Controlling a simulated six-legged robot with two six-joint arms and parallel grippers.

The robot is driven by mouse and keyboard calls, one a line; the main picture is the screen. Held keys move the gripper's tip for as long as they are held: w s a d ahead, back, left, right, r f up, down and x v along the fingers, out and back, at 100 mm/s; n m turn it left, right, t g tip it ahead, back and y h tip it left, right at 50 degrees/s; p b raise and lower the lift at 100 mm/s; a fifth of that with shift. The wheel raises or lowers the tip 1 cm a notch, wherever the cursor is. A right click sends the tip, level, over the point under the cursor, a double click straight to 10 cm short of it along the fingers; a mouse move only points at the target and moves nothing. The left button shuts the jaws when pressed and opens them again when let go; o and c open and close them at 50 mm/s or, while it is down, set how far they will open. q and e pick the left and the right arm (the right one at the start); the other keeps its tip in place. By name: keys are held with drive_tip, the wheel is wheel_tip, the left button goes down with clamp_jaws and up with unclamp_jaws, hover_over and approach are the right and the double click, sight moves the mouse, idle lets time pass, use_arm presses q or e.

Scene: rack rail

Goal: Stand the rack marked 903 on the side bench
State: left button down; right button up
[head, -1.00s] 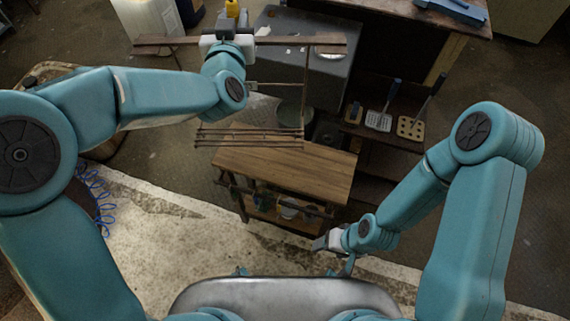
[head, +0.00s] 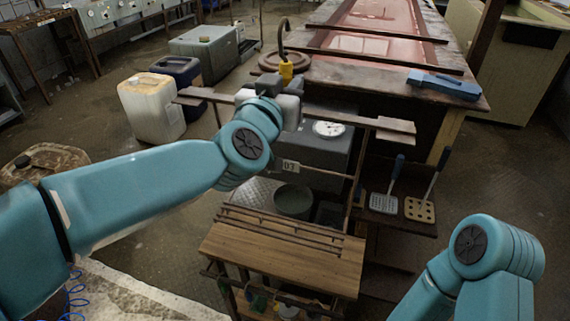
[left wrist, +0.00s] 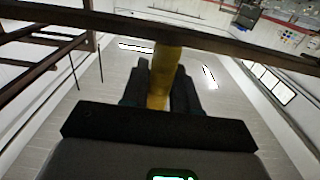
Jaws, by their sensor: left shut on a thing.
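A brown rack hangs from my left gripper (head: 287,82), which is shut on its yellow grip (head: 287,71). The yellow grip also shows between the fingers in the left wrist view (left wrist: 160,72). The rack's long top rail (head: 340,119) runs across the head view, with thin uprights below and several lower bars (head: 290,228). A white tag (head: 290,166) on a middle bar is partly hidden by my wrist; its visible part looks like "07". The lower bars overlap the back of a small wooden-topped bench (head: 285,262); I cannot tell whether they touch. My right gripper is out of view.
Behind the rack stands a grey box (head: 325,155) with a white dial. A long bench with pink panels (head: 375,48) and a blue tool (head: 443,86) is behind. A pale jerrycan (head: 150,108) stands left.

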use_arm(q)
wheel_tip(320, 180, down, 12)
drive_tip(key=b, duration=0.4)
drive_tip(key=shift+r, duration=0.15)
drive_tip(key=shift+f, duration=0.2)
drive_tip(key=c, duration=0.9)
unclamp_jaws()
drive_tip(key=shift+o, duration=0.2)
drive_tip(key=v, duration=1.2)
drive_tip(key=shift+s+r, duration=0.1)
drive_tip(key=shift+s, duration=0.05)
